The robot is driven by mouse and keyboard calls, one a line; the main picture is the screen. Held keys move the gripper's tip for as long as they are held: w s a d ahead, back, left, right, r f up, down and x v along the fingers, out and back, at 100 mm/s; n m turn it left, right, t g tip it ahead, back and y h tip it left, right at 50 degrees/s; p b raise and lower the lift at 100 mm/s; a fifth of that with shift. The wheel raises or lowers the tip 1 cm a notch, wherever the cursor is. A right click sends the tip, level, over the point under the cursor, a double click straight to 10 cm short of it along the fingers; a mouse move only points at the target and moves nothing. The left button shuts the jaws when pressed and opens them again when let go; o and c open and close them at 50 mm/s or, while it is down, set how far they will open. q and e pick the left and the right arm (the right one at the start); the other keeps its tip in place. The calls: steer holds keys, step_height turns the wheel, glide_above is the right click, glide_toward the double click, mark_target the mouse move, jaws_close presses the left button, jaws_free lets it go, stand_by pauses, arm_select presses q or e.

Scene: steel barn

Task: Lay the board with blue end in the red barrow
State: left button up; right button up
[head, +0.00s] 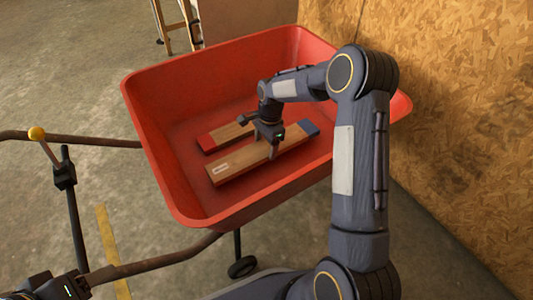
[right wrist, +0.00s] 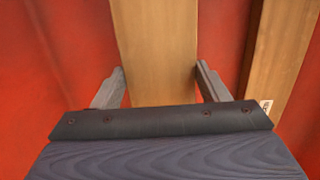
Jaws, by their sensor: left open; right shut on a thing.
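The red barrow (head: 160,172) stands in the middle of the head view, and its red inside (right wrist: 50,45) fills the right wrist view. The board with blue end (head: 240,164) is inside it, low over the floor, its blue end to the right. I cannot tell whether it touches the floor. My right gripper (head: 270,143) is shut on its middle; the held wood (right wrist: 155,45) shows between the fingers in the right wrist view. My left gripper (head: 68,288) is open at the lower left, outside the barrow and partly cut off.
A board with red end (head: 228,134) lies in the barrow just behind the held one; it is at the right in the right wrist view (right wrist: 285,45). Barrow handles (head: 160,264) reach left. A chipboard wall (head: 450,110) stands close on the right.

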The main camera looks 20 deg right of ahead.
mark_target(267, 147)
steer(key=shift+s+d+f+b, duration=0.15)
steer(key=shift+f+b, duration=0.4)
steer(key=shift+f, duration=1.15)
steer(key=shift+f, duration=0.2)
steer(key=o, duration=1.2)
steer(key=shift+r, duration=0.15)
